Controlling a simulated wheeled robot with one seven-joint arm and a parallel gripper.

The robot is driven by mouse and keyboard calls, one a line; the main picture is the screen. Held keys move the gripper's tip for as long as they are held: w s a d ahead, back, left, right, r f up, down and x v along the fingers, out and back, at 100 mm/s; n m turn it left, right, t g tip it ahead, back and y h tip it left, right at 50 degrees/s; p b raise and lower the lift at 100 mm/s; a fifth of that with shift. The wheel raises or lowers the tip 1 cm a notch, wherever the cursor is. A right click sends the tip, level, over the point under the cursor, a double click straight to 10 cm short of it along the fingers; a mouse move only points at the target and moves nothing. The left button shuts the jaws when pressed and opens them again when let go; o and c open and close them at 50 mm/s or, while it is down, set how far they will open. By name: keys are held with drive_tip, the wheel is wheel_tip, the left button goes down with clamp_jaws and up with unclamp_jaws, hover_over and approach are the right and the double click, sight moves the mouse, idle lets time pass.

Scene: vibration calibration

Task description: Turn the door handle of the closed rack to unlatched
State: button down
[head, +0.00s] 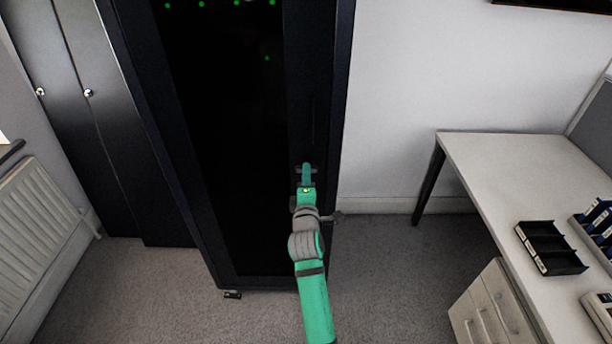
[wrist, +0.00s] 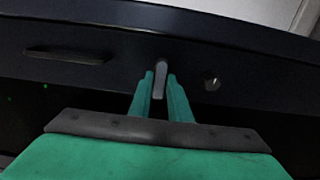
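The closed rack (head: 228,140) is a tall black cabinet with a dark door in the middle of the head view. Its door handle is a small grey lever (wrist: 160,78) in the wrist view. In that view the lever's length runs across the line of the long dark slot. I cannot tell its latch position. My gripper (head: 306,168) is at the door's right side in the head view, its teal fingers on either side of the handle. The finger gap is narrow and close to the lever's width. Whether both fingers touch it is unclear.
The long dark slot (wrist: 68,56) and a small round knob (wrist: 211,83) flank the handle on the door frame. A white desk (head: 500,160) with a black tray (head: 550,247) and drawers (head: 493,308) stands right. A radiator (head: 35,220) is left.

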drive_tip(key=shift+w+m, duration=0.1)
drive_tip(key=shift+m, duration=0.2)
drive_tip(key=shift+d+m, duration=0.1)
drive_tip(key=shift+m, duration=8.6)
drive_tip(key=shift+f, duration=0.1)
drive_tip(key=c, duration=1.6)
unclamp_jaws()
drive_tip(key=shift+c, duration=0.2)
